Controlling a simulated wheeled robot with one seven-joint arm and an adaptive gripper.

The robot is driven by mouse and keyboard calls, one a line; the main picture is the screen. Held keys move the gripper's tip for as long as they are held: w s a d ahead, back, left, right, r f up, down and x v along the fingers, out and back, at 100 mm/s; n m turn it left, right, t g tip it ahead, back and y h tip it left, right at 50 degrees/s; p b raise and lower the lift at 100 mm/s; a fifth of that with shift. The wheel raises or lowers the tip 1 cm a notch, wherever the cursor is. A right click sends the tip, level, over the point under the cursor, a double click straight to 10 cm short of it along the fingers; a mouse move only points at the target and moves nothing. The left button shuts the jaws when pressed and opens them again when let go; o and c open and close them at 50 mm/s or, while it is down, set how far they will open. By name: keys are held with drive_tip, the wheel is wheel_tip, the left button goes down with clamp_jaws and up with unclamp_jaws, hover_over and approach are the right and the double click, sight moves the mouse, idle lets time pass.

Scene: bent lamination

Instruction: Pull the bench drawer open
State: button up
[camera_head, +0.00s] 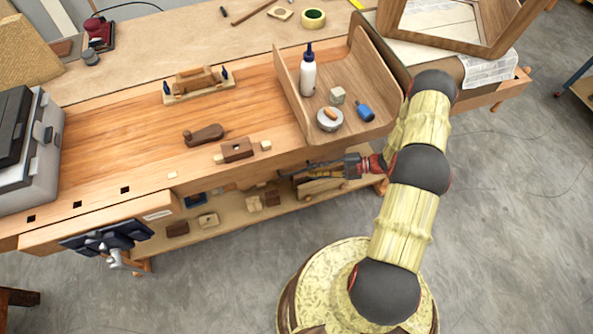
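The wooden workbench (110,160) runs across the left and middle of the view. Its front face is seen steeply from above, so I cannot make out the drawer's outline or handle clearly. My arm reaches in from the right, and my gripper (290,170) is at the bench's front edge, below the tray, pointing left. Its dark fingers are small and partly lost against the bench and lower shelf. I cannot tell whether they are apart or touch anything.
A dark vise (105,238) juts from the bench's front left. A curved wooden tray (345,100) holds a white bottle (308,72) and small items. A plane (205,134) and a wooden block (237,150) lie on top. Grey floor (220,285) is clear in front.

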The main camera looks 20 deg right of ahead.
sight(296, 172)
drive_tip(key=shift+b+x, duration=0.5)
drive_tip(key=shift+x, duration=3.45)
drive_tip(key=shift+s, duration=0.15)
clamp_jaws()
